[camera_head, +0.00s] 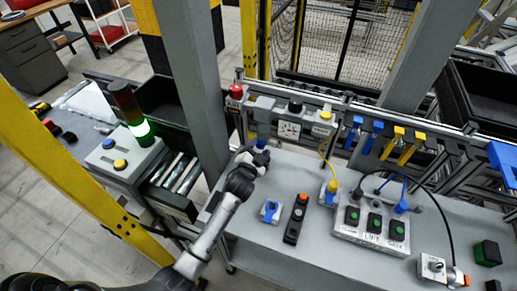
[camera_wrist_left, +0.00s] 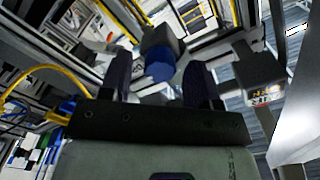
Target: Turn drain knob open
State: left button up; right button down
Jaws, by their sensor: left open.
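A blue knob (camera_head: 261,144), which seems to be the drain knob, sits low on the front of the rail at the back of the grey table. In the left wrist view the blue knob (camera_wrist_left: 158,66) on its dark grey body shows between and just beyond the fingertips. The gripper (camera_wrist_left: 158,82) is open, with one finger on each side of the knob. I cannot tell whether the fingers touch it. My right gripper is not in view.
A yellow cable (camera_head: 325,160) hangs to the right. A blue switch (camera_head: 270,211), a pendant (camera_head: 296,220) and a button box (camera_head: 374,222) sit on the table (camera_head: 330,262).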

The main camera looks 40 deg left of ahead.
pick_arm(q)
jog(key=v, duration=1.3)
jog(key=shift+s, duration=0.4)
jog(key=shift+d, duration=0.1)
